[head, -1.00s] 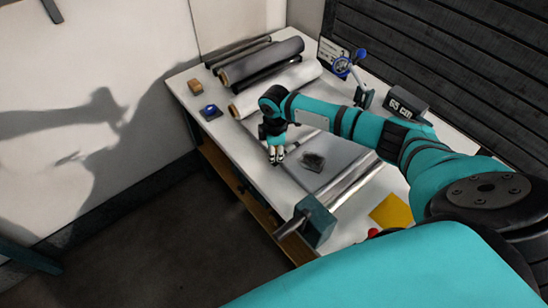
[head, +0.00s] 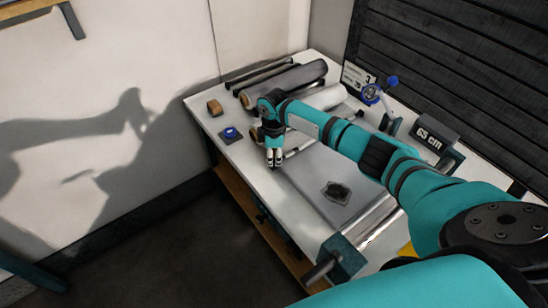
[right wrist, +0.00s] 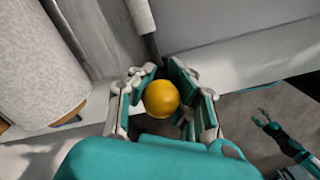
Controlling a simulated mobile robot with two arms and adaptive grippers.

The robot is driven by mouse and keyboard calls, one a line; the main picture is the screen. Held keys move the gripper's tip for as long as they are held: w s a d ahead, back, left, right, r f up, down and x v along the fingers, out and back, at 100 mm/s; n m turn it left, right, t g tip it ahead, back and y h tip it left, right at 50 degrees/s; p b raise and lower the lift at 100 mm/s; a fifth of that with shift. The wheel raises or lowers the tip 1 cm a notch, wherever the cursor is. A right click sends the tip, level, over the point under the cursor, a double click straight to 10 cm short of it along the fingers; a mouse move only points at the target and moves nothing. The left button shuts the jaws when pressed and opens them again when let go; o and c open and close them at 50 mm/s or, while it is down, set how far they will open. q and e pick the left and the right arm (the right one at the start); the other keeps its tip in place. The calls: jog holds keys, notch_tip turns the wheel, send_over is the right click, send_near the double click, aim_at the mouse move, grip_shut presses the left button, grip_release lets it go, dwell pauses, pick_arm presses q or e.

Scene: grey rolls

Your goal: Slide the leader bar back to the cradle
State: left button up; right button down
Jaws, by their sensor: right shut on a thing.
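My right gripper (head: 274,160) is at the left edge of the bench, close to the rolls. In the right wrist view its fingers (right wrist: 161,98) close around a yellow ball-shaped knob (right wrist: 161,99). A dark bar (right wrist: 152,46) runs on beyond the knob; it looks like the leader bar. In the head view the arm and gripper hide most of the bar. A pale roll (head: 322,97) and a dark grey roll (head: 290,82) lie just behind the gripper. I cannot clearly make out which part is the cradle. My left gripper (right wrist: 263,119) shows small in the right wrist view, its fingers apart.
A grey sheet (head: 318,177) lies flat on the bench with a dark weight (head: 337,191) on it. A metal roller (head: 368,228) with a teal end block (head: 343,256) is at the front.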

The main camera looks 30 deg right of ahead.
jog(key=c, duration=1)
grip_release()
jog(key=shift+a, duration=0.1)
jog(key=shift+r, duration=0.15)
notch_tip(320, 180, up, 12)
jog(key=shift+f, duration=0.1)
